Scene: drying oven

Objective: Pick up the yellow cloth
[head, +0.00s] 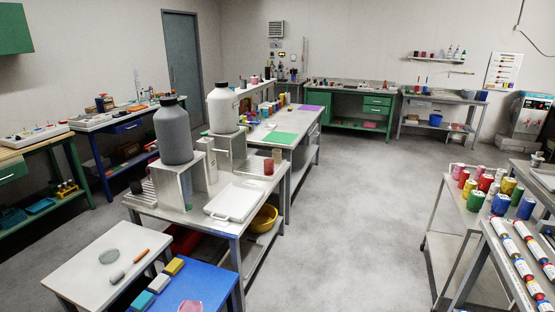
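A small yellow block-like item (174,266), which may be the folded yellow cloth, lies on the blue tabletop (205,277) at the lower left of the head view. It is too small to tell whether it is cloth or sponge. Light teal and pale items of similar shape (158,283) lie in a row with it, nearer the bottom edge. Neither of my grippers is in view.
A white table (85,262) with a grey disc and an orange stick stands left of the blue one. A bench (222,228) with two large bottles stands behind. A cart (455,210) with colored cans stands right. The middle floor (345,215) is clear.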

